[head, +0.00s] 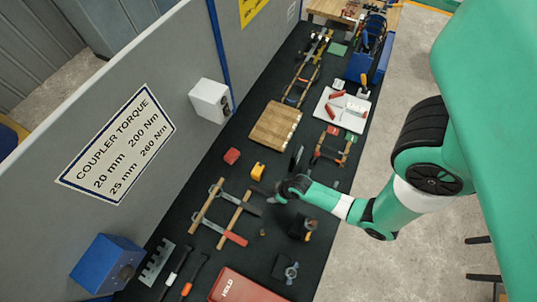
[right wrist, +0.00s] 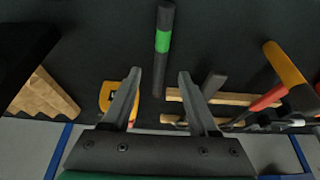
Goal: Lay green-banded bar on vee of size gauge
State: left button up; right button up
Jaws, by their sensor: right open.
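The green-banded bar (right wrist: 163,45) is a dark rod with one bright green band, seen in the right wrist view. My right gripper (right wrist: 160,73) is open and empty. The bar's near end shows between its two fingers, and the bar runs on past their tips; I cannot tell the height gap. In the head view my right gripper (head: 274,191) is over the dark mat, beside the wooden frame, and its arm partly hides the area. I cannot surely tell which thing is the size gauge; a wooden board (head: 270,126) with a notched edge and a grey toothed plate (head: 156,262) are both visible.
A wooden frame with red and grey pieces (head: 238,214) lies nearby. A red HOLD tray (head: 243,288) is at the front. A grey wall (head: 150,60) borders the mat's left side.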

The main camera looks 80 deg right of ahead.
aim_at(269, 195)
jog(key=x, duration=0.3)
jog(key=shift+w+f+b, duration=0.15)
jog(key=shift+f+b, duration=0.15)
jog(key=shift+b, duration=0.1)
grip_shut()
dwell(1.0)
